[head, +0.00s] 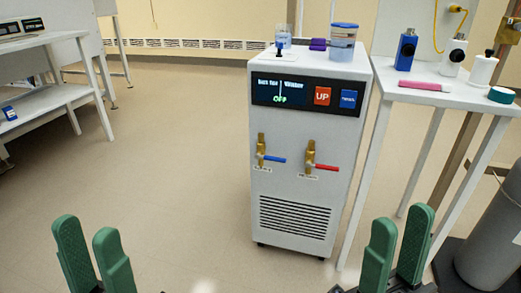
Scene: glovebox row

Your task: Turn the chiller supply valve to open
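The chiller (292,160) is a white cabinet in the middle of the head view, its display reading OFF. Two brass valves stand upright on its front. The left valve (261,146) has a blue lever (274,159) pointing right, roughly level. The right valve (310,152) has a red lever (327,168), also pointing right and roughly level. A small label sits under each; I cannot read which is supply. My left gripper (90,228) is open and empty at the bottom left. My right gripper (403,226) is open and empty at the bottom right. Both are apart from the valves.
A lidded jar (342,45) and small items stand on the chiller's top. A white table (440,92) with bottles is close on its right. A grey cylinder (492,240) stands at lower right. A white bench (45,95) is at left. The floor before the chiller is clear.

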